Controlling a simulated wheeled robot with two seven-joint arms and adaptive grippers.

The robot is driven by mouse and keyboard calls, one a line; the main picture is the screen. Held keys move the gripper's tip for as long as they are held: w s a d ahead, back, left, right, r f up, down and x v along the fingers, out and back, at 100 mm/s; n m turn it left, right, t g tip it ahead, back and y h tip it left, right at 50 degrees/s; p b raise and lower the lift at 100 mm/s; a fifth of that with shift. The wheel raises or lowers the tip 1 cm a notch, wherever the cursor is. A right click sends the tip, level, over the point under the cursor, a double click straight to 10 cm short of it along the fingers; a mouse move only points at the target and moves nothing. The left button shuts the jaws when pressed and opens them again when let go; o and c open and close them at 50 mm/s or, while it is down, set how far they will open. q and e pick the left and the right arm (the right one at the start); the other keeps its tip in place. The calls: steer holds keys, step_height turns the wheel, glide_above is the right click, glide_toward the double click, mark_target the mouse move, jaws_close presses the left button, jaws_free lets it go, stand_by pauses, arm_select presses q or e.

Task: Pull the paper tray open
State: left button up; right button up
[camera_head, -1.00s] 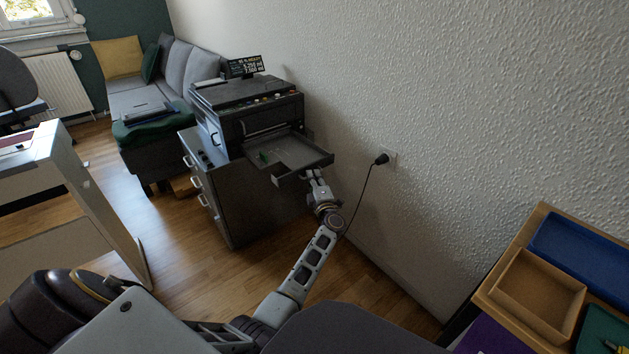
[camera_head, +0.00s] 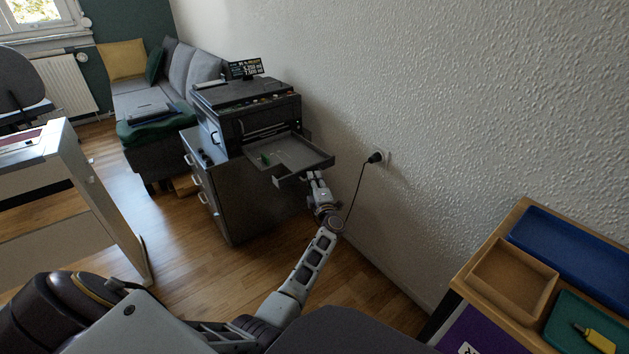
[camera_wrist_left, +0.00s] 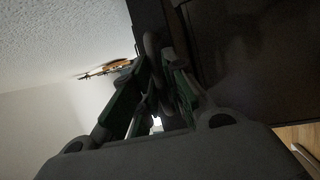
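The paper tray (camera_head: 300,152) is a flat dark grey tray that sticks out from the front of the dark printer (camera_head: 250,105), with small green pieces on it. It stands well out of the printer's slot. My left gripper (camera_head: 315,177) is at the tray's front edge, by its handle. In the left wrist view my gripper's green-lined fingers (camera_wrist_left: 155,88) lie close on both sides of a dark looped bar (camera_wrist_left: 152,48), which looks like the tray handle. The picture is dark, but the fingers look shut on it. My right gripper is out of view.
The printer stands on a grey drawer cabinet (camera_head: 235,205) against the white wall. A cord runs to a wall socket (camera_head: 381,157). A desk (camera_head: 70,180) is at the left, and a bench with trays (camera_head: 515,277) is at the lower right. Wooden floor lies clear between.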

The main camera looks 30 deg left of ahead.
arm_select(q)
steer(key=shift+o, duration=1)
steer(key=shift+s+d, duration=0.1)
steer(key=shift+d, duration=0.05)
steer(key=v, duration=0.8)
steer(key=shift+f, duration=0.25)
steer(key=shift+d, duration=0.15)
steer(key=x, duration=0.7)
steer(key=shift+a+r, duration=0.3)
steer(key=shift+r, duration=0.05)
